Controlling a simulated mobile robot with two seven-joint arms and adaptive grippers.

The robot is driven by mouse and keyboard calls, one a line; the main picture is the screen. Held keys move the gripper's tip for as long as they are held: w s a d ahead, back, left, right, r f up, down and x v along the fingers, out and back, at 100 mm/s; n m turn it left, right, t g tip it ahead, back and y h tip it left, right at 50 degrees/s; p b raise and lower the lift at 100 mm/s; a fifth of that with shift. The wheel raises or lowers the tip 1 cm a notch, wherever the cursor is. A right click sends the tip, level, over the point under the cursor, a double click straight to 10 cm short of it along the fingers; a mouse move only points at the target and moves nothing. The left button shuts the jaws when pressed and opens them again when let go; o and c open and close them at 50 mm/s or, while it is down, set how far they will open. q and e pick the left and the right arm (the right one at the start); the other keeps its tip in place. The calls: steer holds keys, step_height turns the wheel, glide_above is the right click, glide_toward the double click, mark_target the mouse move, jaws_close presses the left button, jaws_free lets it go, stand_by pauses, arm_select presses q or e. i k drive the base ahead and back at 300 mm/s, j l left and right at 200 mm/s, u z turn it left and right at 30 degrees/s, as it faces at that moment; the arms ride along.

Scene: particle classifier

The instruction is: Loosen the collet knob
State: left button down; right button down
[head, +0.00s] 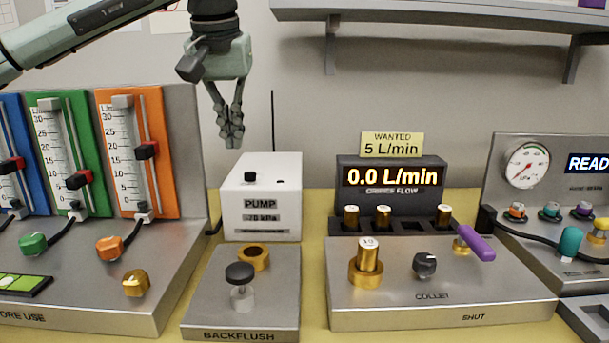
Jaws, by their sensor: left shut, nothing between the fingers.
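The collet knob (424,264) is a small dark grey knob on the sloped metal top of the collet unit (440,310), above the printed word COLLET. A brass cylinder marked 10 (369,252) stands in a brass ring (366,273) to its left. A purple-handled lever (474,242) is to its right, with the word SHUT printed below. My left gripper (230,138) is shut and empty, pointing down in the air above the white pump box, up and left of the knob and well apart from it. My right gripper is not in view.
The pump box (260,172) and backflush unit (240,300) stand left of the collet unit. The flow display (393,177) reads 0.0 L/min behind it. Coloured flowmeters (140,150) fill the left; a gauge panel (525,165) stands right. A shelf (440,10) hangs above.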

mark_target(424, 264)
steer(key=k, duration=1.55)
